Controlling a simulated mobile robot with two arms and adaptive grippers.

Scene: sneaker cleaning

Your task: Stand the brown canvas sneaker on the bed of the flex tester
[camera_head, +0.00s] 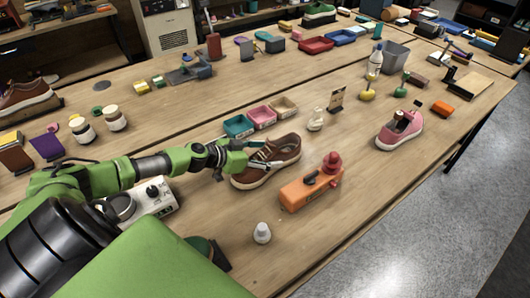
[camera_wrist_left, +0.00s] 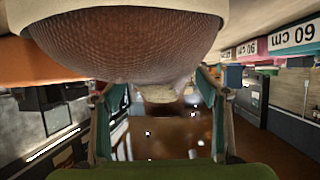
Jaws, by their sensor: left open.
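The brown canvas sneaker (camera_head: 268,163) has a white sole and stands on the wooden table near the middle of the head view. My left gripper (camera_head: 258,156) reaches in from the left and is at the sneaker's near upper side, covering part of it. In the left wrist view the sneaker's textured brown upper (camera_wrist_left: 130,48) and pale sole edge fill the top. The fingers of my left gripper (camera_wrist_left: 160,95) are spread apart there. I cannot tell whether they touch the sneaker. I cannot surely tell which device is the flex tester. My right gripper is not in view.
An orange device (camera_head: 303,192) with a red knob stands just right of the sneaker. A white device (camera_head: 153,200) with dark knobs is left, near my arm. Small trays (camera_head: 262,122) sit behind the sneaker. A pink shoe (camera_head: 399,132) is at right. A white-capped item (camera_head: 262,233) stands in front.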

